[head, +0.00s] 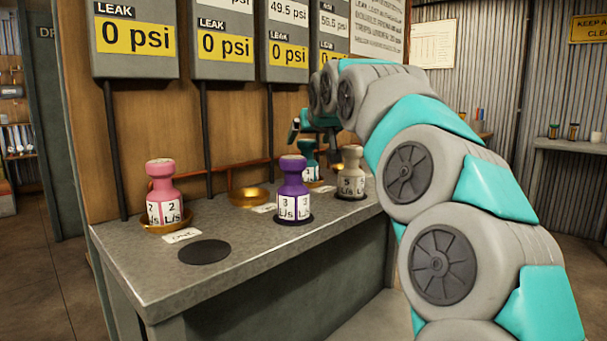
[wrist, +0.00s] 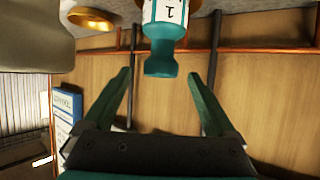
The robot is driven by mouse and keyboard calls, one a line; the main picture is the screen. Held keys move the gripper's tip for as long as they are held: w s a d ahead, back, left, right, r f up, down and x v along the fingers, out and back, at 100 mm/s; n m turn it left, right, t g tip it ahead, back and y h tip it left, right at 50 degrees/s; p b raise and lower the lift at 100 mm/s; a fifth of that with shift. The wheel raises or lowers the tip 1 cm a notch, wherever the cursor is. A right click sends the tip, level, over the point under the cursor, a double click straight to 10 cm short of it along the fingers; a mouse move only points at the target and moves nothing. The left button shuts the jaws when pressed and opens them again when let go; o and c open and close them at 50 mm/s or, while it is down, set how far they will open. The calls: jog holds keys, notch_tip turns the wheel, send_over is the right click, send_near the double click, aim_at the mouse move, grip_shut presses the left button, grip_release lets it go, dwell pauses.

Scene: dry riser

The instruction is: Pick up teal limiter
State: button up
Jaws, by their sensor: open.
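The teal limiter (head: 308,160) stands on a brass dish at the back of the grey bench, behind the purple limiter and left of the beige one. In the wrist view the teal limiter (wrist: 162,52) appears upside down at top centre, its white label partly cut off by the frame edge. My gripper (wrist: 160,88) is open. Its two fingers point toward the limiter, which lies just past the fingertips and roughly midway between them. Nothing is between the fingers. In the head view my gripper (head: 300,128) is small and partly hidden by my arm, close to the teal limiter's top.
A pink limiter (head: 163,192) sits in a brass dish, a purple limiter (head: 293,190) and a beige limiter (head: 351,172) on black pads. An empty brass dish (head: 249,195) and black pad (head: 204,251) are free. Gauge panels (head: 135,68) and pipes line the wall behind.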

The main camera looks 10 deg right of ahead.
jog(key=shift+x, duration=3.05)
grip_shut()
